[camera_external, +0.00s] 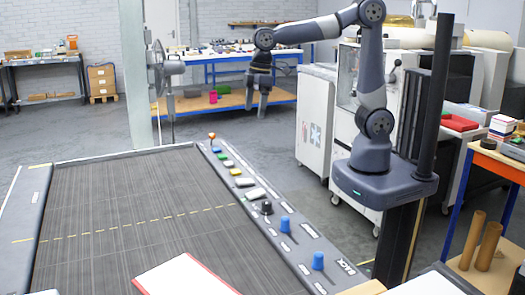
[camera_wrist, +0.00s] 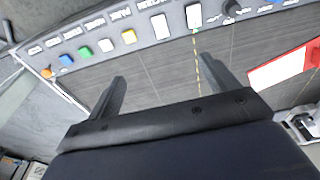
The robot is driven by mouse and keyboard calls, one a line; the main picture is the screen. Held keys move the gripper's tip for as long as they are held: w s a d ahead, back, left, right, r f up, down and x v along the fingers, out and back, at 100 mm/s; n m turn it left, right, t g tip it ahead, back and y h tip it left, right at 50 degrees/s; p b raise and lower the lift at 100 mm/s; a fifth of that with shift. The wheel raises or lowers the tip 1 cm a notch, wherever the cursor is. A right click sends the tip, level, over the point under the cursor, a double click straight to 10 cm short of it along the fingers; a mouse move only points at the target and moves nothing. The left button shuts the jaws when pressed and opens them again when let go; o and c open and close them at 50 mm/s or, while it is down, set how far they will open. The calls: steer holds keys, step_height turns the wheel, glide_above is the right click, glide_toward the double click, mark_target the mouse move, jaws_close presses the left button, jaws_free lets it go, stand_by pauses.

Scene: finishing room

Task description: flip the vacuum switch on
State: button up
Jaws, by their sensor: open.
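A dark control strip (camera_external: 300,251) runs along the right edge of the grey bed. It carries a row of coloured buttons, two white rocker-like switches and a black knob (camera_external: 266,207). In the wrist view, one white switch (camera_wrist: 160,27) sits beside the yellow button, and another white switch (camera_wrist: 194,16) is nearer the knob.
A red-edged white board (camera_external: 187,277) lies on the bed (camera_external: 120,215). A fan (camera_external: 166,75) on a stand is left of my gripper.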

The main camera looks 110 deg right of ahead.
steer(key=f+b, duration=0.2)
steer(key=b, duration=0.1)
steer(key=w+f+b, duration=0.1)
steer(key=f+b, duration=0.2)
steer(key=w+f+b, duration=0.1)
steer(key=f+b, duration=0.1)
steer(key=b, duration=0.1)
steer(key=shift+w+a+f, duration=0.1)
steer(key=shift+w+f, duration=0.1)
steer(key=shift+f, duration=0.05)
steer(key=c, duration=0.9)
steer(key=shift+w+f+b, duration=0.2)
steer(key=shift+f+b, duration=0.1)
steer(key=shift+b, duration=0.2)
steer(key=shift+c, duration=1.4)
jaws_close()
